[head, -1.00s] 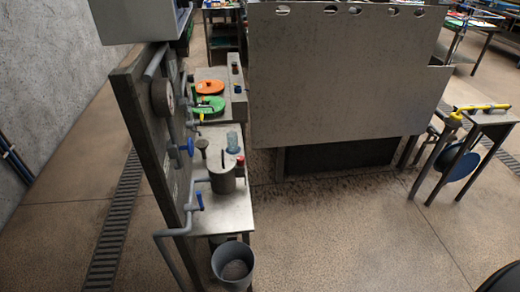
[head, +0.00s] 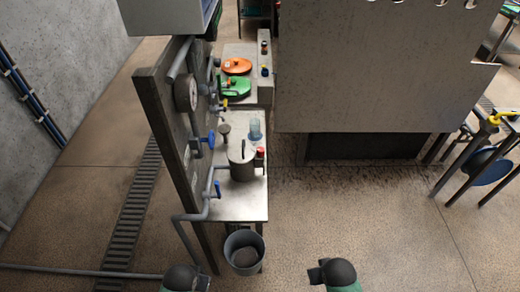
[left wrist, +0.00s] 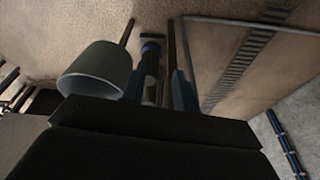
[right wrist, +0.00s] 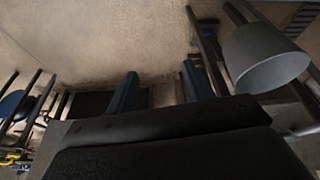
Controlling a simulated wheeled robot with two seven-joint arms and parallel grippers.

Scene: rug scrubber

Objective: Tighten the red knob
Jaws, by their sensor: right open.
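The knob does not show in either wrist view.
A grey bucket (head: 244,252) stands at the bench's near end. An upright panel (head: 165,130) with pipes, a gauge (head: 186,94) and blue-handled valves (head: 211,139) runs along the bench's left. A large metal cabinet (head: 385,75) stands to the right. Open floor (head: 390,225) lies front right.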

